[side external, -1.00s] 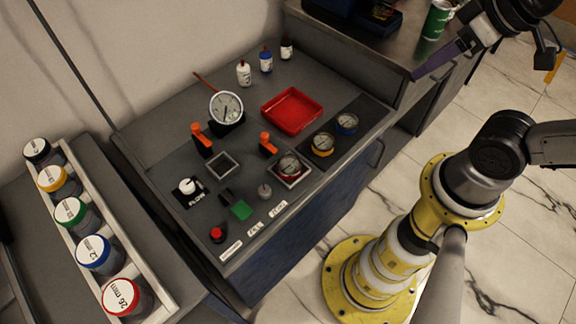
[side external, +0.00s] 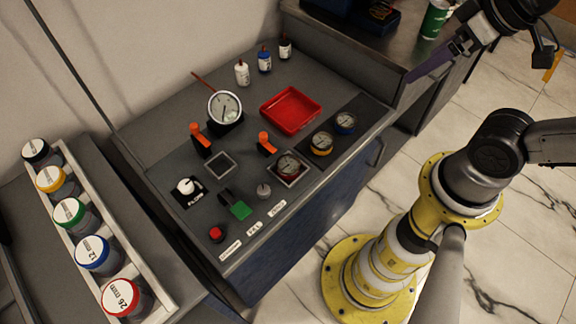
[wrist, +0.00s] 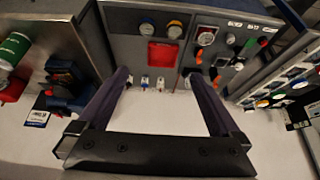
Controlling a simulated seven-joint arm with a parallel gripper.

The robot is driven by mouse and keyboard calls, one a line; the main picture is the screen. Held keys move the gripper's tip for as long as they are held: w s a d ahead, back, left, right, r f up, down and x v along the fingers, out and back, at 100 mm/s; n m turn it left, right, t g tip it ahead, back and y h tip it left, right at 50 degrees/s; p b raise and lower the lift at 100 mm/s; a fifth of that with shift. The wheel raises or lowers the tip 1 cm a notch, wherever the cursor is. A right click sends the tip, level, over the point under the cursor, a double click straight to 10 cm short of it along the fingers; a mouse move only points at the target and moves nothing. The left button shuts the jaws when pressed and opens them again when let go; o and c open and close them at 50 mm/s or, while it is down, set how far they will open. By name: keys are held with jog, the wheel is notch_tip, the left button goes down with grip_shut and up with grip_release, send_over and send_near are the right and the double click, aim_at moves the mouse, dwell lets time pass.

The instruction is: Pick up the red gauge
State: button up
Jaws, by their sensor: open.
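The red gauge (side external: 289,166), a round dial with a dark red rim, sits in a square holder near the front edge of the panel bench. It also shows in the wrist view (wrist: 206,38), near the top, right of the yellow gauge. My gripper (side external: 428,67) is at the upper right of the side view, well apart from the red gauge. In the wrist view my gripper (wrist: 160,78) has its two purple fingers spread wide with nothing between them.
A yellow gauge (side external: 321,143) and a blue gauge (side external: 345,122) stand beside the red one. A red tray (side external: 291,110), orange-handled levers (side external: 200,138) and a large white dial (side external: 225,106) are close by. A green can (side external: 435,19) stands on the raised counter near my gripper.

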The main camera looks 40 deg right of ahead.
jog(key=n+g, duration=0.6)
jog(key=n, duration=2.5)
send_over(288, 164)
jog(key=f, duration=2.4)
jog(key=shift+s+a+f, duration=0.1)
jog(key=shift+a+f, duration=0.05)
jog(key=shift+a, duration=0.25)
jog(key=shift+d+f, duration=0.2)
jog(key=shift+f, duration=1.2)
jog(key=shift+d+f, duration=0.15)
jog(key=shift+f, duration=1.2)
grip_shut()
